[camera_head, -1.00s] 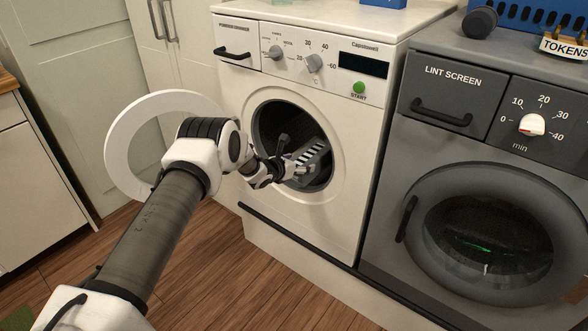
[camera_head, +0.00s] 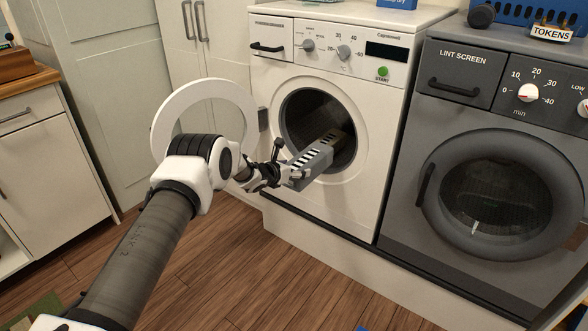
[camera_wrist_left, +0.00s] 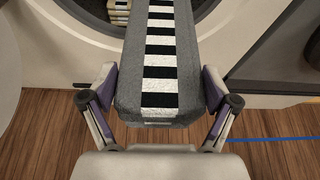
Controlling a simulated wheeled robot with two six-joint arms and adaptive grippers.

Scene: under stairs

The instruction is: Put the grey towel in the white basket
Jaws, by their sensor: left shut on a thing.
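The grey towel (camera_head: 322,155) is a folded grey block with a black-and-white striped band. My left gripper (camera_head: 296,179) is shut on its near end, just outside the open washing machine (camera_head: 377,166). The towel's far end is still in the round drum opening (camera_head: 309,106). In the left wrist view the towel (camera_wrist_left: 188,65) lies between the two fingers of my left gripper (camera_wrist_left: 160,104) and runs away toward the drum. No white basket shows, and my right gripper is out of view.
Another striped, tan item (camera_wrist_left: 119,8) lies inside the drum. The washer's round white door (camera_head: 164,122) stands open at the left. A grey dryer (camera_head: 410,200) with its door shut stands at the right. Wooden floor (camera_head: 240,265) in front is mostly clear.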

